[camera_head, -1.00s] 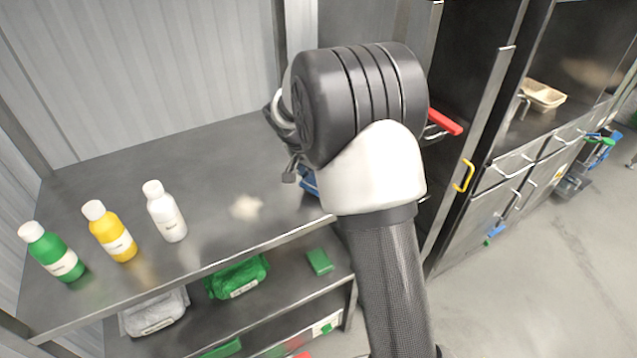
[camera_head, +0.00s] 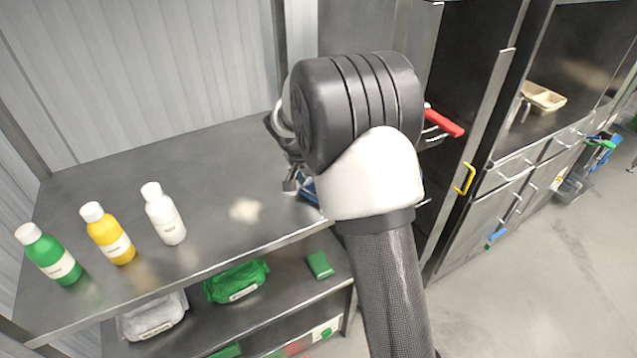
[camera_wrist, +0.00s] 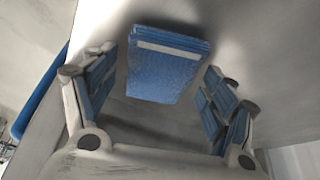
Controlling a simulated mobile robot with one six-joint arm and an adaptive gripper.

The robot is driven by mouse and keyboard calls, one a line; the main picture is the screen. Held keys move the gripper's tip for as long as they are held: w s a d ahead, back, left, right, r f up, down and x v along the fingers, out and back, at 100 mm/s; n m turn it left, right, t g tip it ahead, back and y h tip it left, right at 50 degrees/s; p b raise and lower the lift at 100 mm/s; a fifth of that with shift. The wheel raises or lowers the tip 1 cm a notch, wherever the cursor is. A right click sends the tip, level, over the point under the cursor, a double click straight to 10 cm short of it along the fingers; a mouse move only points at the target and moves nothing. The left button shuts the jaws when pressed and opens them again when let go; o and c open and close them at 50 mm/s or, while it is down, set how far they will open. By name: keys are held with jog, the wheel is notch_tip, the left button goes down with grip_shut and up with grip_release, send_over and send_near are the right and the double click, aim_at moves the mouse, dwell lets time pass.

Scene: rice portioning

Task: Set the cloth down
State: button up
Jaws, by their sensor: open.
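The blue folded cloth (camera_wrist: 165,75) has a pale stripe and lies between the spread fingers of my gripper (camera_wrist: 158,68) in the wrist view. Gaps show between the cloth and both fingers. The gripper is open. In the head view a small part of the blue cloth (camera_head: 309,190) shows at the right end of the grey shelf top (camera_head: 225,165), and my arm hides the rest. The cloth appears to lie on that top. Most of the gripper is hidden by my wrist in the head view.
Green (camera_head: 50,256), yellow (camera_head: 108,235) and white (camera_head: 165,215) bottles stand on the left of the shelf top. A pale smudge (camera_head: 245,210) is in the middle. Green packs (camera_head: 237,282) lie on the shelf below. A red handle (camera_head: 444,123) sticks out right of my wrist.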

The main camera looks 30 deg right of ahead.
jog(key=shift+r, duration=0.15)
jog(key=p+v, duration=0.3)
jog(key=v, duration=0.9)
